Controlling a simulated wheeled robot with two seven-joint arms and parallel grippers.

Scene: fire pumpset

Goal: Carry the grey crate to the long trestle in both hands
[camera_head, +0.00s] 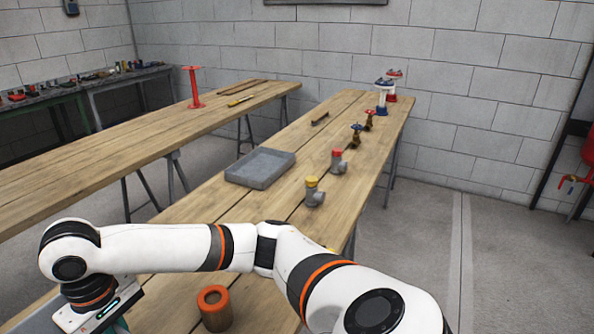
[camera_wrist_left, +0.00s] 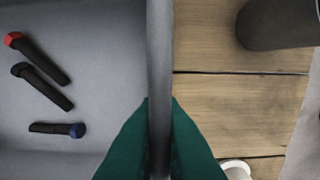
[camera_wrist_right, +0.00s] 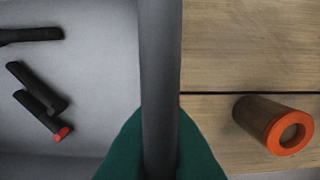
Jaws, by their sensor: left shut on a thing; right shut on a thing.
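The grey crate is mostly outside the head view. Its wall (camera_wrist_left: 160,55) stands between the green fingers of my left gripper (camera_wrist_left: 160,115) in the left wrist view. In the right wrist view another stretch of crate wall (camera_wrist_right: 160,70) is between the fingers of my right gripper (camera_wrist_right: 160,125). Both grippers are shut on the wall. Bolt-like pieces with red and blue ends (camera_wrist_left: 42,86) lie inside the crate. Wooden boards show beyond the wall; I cannot tell whether the crate touches them. Two long wooden trestles stand ahead, one at centre (camera_head: 345,115) and one at left (camera_head: 130,150).
An orange-topped cylinder (camera_head: 214,308) stands close beside the crate. A grey tray (camera_head: 260,167), grey pipe fittings (camera_head: 315,192) and valves (camera_head: 357,134) occupy the centre trestle. The left trestle holds a red stand (camera_head: 193,88) and small tools; its near part is clear.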

